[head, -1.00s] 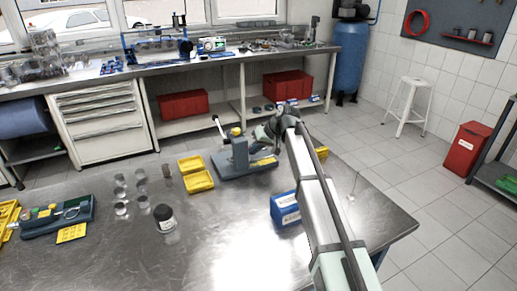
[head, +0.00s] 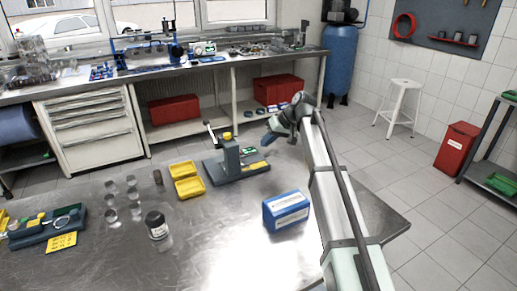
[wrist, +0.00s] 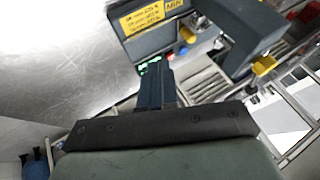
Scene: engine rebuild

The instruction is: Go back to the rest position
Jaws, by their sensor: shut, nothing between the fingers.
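My gripper (head: 268,138) is at the end of my arm in the head view, above the table's far edge, just right of the grey bench press (head: 231,158). In the wrist view, my gripper's dark blue fingers (wrist: 155,80) are together with nothing between them. The press also shows in the wrist view as a grey-blue body (wrist: 232,32) with yellow labels, beyond the fingertips and apart from them.
A blue-and-white box (head: 286,211) stands left of my arm. Yellow trays (head: 189,187), a dark-lidded jar (head: 156,224), several clear cylinders and a tool tray (head: 45,226) occupy the table's left. The front middle is clear. A white stool (head: 404,105) stands on the floor.

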